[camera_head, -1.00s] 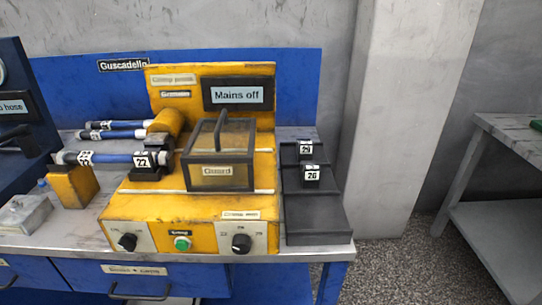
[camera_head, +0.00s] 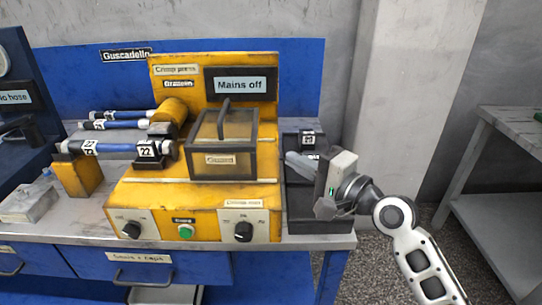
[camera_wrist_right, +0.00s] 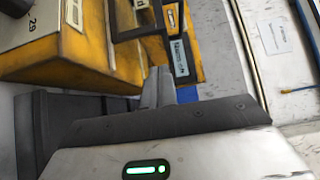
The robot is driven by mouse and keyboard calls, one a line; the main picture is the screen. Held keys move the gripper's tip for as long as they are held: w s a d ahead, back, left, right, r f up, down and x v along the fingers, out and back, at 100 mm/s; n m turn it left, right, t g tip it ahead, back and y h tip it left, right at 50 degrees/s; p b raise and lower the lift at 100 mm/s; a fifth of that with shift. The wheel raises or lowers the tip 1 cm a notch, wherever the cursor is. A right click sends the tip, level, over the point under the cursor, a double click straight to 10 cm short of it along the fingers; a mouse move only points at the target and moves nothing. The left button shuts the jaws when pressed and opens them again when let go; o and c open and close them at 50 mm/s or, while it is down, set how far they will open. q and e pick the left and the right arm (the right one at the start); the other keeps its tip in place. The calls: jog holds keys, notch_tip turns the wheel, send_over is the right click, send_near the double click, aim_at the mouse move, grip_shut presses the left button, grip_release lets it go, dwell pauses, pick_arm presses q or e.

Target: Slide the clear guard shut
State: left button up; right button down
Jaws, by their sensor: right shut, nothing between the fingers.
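The clear guard (camera_head: 222,160) is a see-through box with a dark frame and a dark upright handle (camera_head: 224,118). It sits on the yellow crimp press (camera_head: 205,205), to the right of the clamp that holds the blue hose marked 22 (camera_head: 115,147). My right gripper (camera_head: 296,160) is to the right of the guard, over the black die rack, apart from guard and handle. Its fingers are shut and empty, pointing left toward the press; they also show in the right wrist view (camera_wrist_right: 158,86). My left gripper is out of view.
The black stepped rack (camera_head: 318,218) stands right of the press, partly hidden by my right gripper. A "Mains off" display (camera_head: 240,85) stands behind the guard. Knobs and a green button (camera_head: 185,232) are on the press front. More hoses (camera_head: 118,116) lie at the back left.

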jog(key=a, duration=0.2)
jog(key=w+a+p, duration=0.1)
jog(key=a, duration=0.1)
jog(key=shift+w, duration=0.2)
jog(key=shift+a, duration=0.65)
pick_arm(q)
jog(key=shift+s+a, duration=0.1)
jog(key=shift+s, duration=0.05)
